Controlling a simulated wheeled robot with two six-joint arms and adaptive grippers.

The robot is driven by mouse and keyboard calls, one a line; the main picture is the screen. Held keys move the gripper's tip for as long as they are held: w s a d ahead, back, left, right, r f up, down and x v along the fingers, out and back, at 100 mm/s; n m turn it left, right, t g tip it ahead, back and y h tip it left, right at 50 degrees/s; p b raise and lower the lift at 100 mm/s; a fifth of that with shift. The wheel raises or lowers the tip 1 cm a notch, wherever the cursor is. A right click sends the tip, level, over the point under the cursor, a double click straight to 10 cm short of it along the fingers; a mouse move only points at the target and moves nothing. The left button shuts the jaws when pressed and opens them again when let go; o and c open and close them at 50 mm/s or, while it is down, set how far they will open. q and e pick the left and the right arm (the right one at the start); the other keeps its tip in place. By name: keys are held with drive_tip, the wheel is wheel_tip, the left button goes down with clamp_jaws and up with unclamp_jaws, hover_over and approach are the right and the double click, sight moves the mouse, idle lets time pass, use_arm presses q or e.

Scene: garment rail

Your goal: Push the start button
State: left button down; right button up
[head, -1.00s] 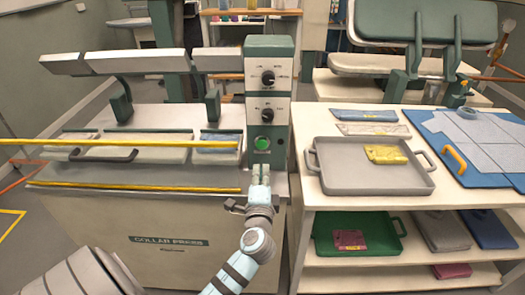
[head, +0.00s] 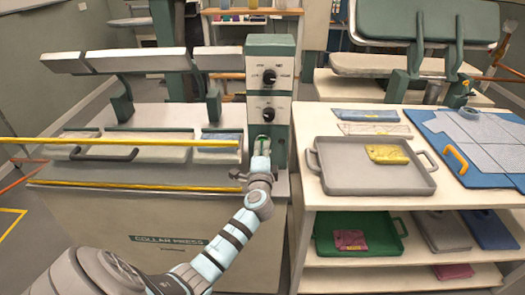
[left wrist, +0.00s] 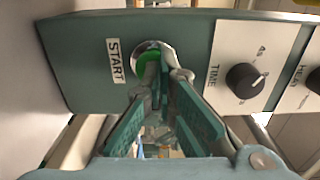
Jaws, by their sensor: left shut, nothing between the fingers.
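The green start button (left wrist: 147,64) sits in a metal ring on the green control panel (left wrist: 85,50), beside a START label (left wrist: 115,60). My left gripper (left wrist: 164,76) is shut and empty, with its fingertips right at the button and covering part of it. In the head view my left gripper (head: 262,150) is in front of the panel (head: 283,143) and hides most of the button. I cannot tell whether the tips touch the button or how far it is pressed. My right gripper is not in view.
Two black dials, time (head: 268,112) and heat (head: 269,76), are above the button. The collar press (head: 170,240) with yellow bars stands left. At right a table holds a grey tray (head: 335,180) with a yellow packet (head: 387,154) and a blue board (head: 500,178).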

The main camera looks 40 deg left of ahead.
use_arm(q)
drive_tip(key=shift+w+a+r, duration=0.25)
drive_tip(key=shift+w, duration=0.15)
drive_tip(key=v, duration=1.4)
drive_tip(key=shift+w+d+p, duration=0.2)
drive_tip(key=shift+p, duration=0.25)
